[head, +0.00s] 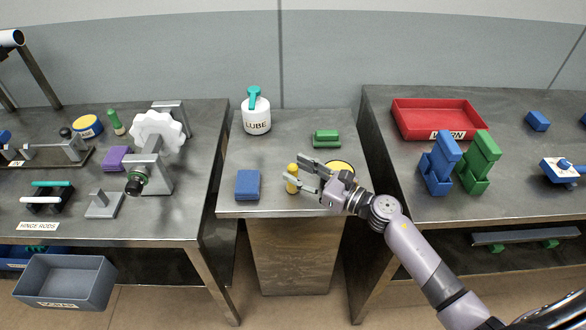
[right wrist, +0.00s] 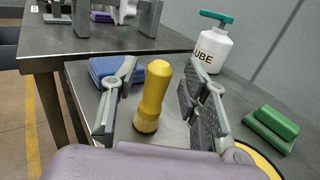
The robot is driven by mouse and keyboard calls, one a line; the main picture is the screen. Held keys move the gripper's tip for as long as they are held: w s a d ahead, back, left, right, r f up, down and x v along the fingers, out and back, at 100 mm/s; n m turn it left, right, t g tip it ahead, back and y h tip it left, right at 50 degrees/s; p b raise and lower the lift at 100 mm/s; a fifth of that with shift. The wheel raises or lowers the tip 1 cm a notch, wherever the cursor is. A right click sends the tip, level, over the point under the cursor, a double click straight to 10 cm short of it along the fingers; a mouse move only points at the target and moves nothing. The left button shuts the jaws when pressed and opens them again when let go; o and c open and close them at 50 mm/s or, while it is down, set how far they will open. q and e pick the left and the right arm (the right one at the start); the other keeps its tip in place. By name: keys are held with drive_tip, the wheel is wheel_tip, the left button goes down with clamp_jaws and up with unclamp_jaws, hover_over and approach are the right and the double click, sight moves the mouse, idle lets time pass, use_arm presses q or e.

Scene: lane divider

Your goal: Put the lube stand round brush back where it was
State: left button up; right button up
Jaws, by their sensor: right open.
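The round brush (head: 292,179) has a yellow handle and stands upright, bristles down, near the front of the lube stand (head: 268,211). It also shows in the right wrist view (right wrist: 152,97). My right gripper (head: 298,172) is open, with its fingers on either side of the brush handle. In the right wrist view, gaps show between the handle and both fingers. A yellow-rimmed round piece (head: 341,164) lies on the stand to the right, partly hidden by the gripper. My left gripper is not in view.
The white lube bottle (head: 256,114) stands at the back and a green block (head: 326,139) at the back right. The stand's middle is clear. Benches with fixtures and a red tray (head: 437,118) flank it.

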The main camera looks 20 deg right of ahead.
drive_tip(key=b+v, duration=0.2)
drive_tip(key=v, duration=0.6)
drive_tip(key=shift+s+d+f, duration=0.1)
drive_tip(key=shift+s+d, duration=0.1)
drive_tip(key=shift+s, duration=0.1)
drive_tip(key=shift+s+d, duration=0.4)
drive_tip(key=shift+s, duration=0.15)
